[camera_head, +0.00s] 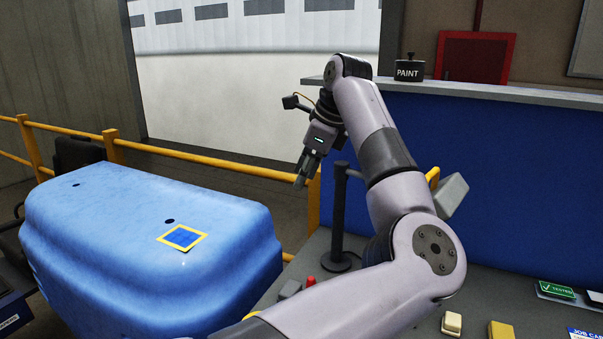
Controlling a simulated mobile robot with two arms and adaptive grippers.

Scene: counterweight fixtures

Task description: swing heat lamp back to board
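What looks like the heat lamp is a dark upright post (338,215) on a round base, with a grey box-shaped head (451,196) and a yellow handle (433,177) to its right. My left arm hides the part between post and head, so I cannot see how they join. A blue board (520,170) stands upright behind. My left gripper (300,182) hangs pointing down, just left of the post's top and apart from the head. Its fingers are seen edge-on, so its opening is unclear. My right gripper is out of view.
A large blue moulded panel (120,250) with a yellow-framed patch (182,237) fills the left. Yellow rails (210,164) run behind it. The grey bench (400,315) carries a red peg (310,281), small blocks and cards. A paint pot (409,70) stands on the ledge.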

